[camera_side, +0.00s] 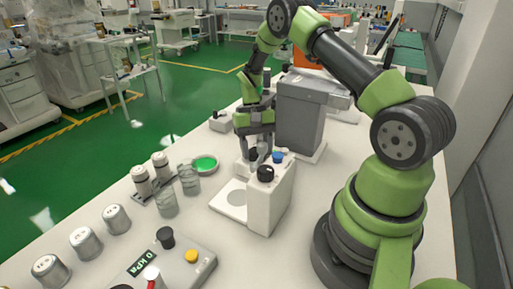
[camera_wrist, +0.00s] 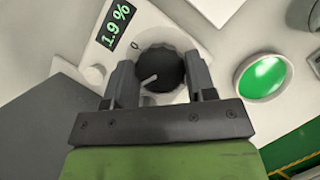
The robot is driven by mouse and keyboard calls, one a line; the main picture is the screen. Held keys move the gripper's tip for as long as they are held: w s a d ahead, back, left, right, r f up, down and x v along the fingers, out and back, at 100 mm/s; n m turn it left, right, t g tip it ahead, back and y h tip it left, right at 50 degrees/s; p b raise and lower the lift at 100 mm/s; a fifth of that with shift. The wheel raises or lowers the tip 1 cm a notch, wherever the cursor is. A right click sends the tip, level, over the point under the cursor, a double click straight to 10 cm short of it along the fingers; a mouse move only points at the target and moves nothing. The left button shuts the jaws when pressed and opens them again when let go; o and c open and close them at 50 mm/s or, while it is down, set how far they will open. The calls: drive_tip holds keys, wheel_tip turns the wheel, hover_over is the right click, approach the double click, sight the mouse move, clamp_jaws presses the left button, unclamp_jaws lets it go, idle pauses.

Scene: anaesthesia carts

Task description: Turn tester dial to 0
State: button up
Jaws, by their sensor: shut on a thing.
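In the wrist view a round black dial (camera_wrist: 163,66) with a white pointer sits on a pale device (camera_wrist: 92,56). The device's display (camera_wrist: 117,25) reads 1.9 %, and a 0 mark (camera_wrist: 135,43) shows at the dial's upper left. The pointer is turned to the lower left, away from the 0. My gripper (camera_wrist: 160,78) is shut on the dial, one finger on each side. In the side view my gripper (camera_side: 254,143) points down at the device behind the white upright unit; the dial is mostly hidden there.
A white upright unit (camera_side: 269,198) with black and blue knobs stands close in front of my gripper. A grey box (camera_side: 300,115) is close on the right. A green dish (camera_side: 205,163), glass jars and a 0 kPa device (camera_side: 180,262) are to the left and front.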

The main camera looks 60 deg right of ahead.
drive_tip(key=m+t, duration=0.1)
drive_tip(key=m, duration=0.2)
drive_tip(key=m+t+y, duration=0.1)
drive_tip(key=m, duration=0.2)
drive_tip(key=shift+s+m, duration=0.15)
drive_tip(key=shift+m, duration=0.15)
drive_tip(key=m+t, duration=0.1)
drive_tip(key=m, duration=0.2)
drive_tip(key=m+t, duration=0.1)
drive_tip(key=m, duration=0.2)
drive_tip(key=shift+m+t, duration=0.3)
drive_tip(key=shift+t, duration=0.1)
drive_tip(key=o, duration=0.9)
drive_tip(key=shift+d+r, duration=0.1)
drive_tip(key=v, duration=0.9)
drive_tip(key=shift+s+d+r, duration=0.15)
drive_tip(key=shift+r, duration=0.15)
